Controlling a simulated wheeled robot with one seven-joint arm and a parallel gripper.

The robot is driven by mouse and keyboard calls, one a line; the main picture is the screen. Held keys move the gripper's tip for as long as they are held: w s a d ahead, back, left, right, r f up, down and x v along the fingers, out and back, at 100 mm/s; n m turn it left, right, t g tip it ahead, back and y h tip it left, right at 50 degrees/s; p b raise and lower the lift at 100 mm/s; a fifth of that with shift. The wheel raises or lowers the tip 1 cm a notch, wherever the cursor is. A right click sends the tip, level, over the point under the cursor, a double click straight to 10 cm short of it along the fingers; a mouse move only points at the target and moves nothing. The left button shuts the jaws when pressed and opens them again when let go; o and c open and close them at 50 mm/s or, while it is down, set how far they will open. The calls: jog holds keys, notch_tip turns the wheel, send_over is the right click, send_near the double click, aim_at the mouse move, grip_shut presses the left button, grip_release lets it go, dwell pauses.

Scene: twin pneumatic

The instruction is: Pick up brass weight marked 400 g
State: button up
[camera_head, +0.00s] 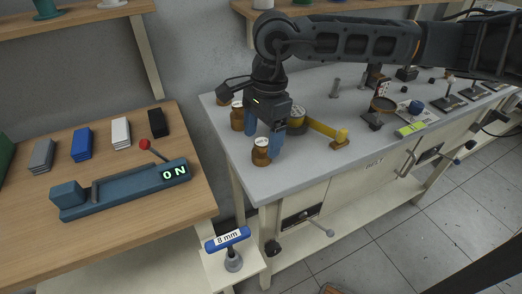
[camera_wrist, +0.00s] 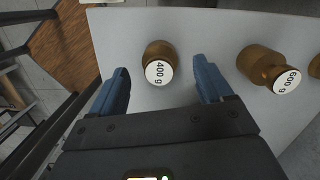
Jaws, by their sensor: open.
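The brass weight marked 400 g (camera_wrist: 157,60) stands on the grey bench top, its white label facing up. In the wrist view it lies between the two blue fingers of my gripper (camera_wrist: 160,74), near the level of their tips, with a gap on both sides. In the head view my gripper (camera_head: 264,135) hangs over the bench, fingers down and apart. The weight at the bench's front left, probably the same one (camera_head: 261,155), shows just by the fingertips. My gripper is open and empty. How high the fingertips are is hard to tell.
The 600 g brass weight (camera_wrist: 262,68) stands to the right in the wrist view, with another cut off at the edge. A yellow-handled tool (camera_head: 328,130) lies right of my gripper. A wooden table (camera_head: 120,220) with a blue ON device (camera_head: 125,190) stands left, across a gap.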

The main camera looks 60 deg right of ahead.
aim_at(262, 141)
jog(key=shift+a+f+p, duration=0.2)
jog(key=shift+f+p, duration=0.15)
jog(key=shift+f, duration=1.65)
jog(key=c, duration=1.4)
jog(key=shift+r, duration=0.1)
jog(key=shift+c, duration=0.2)
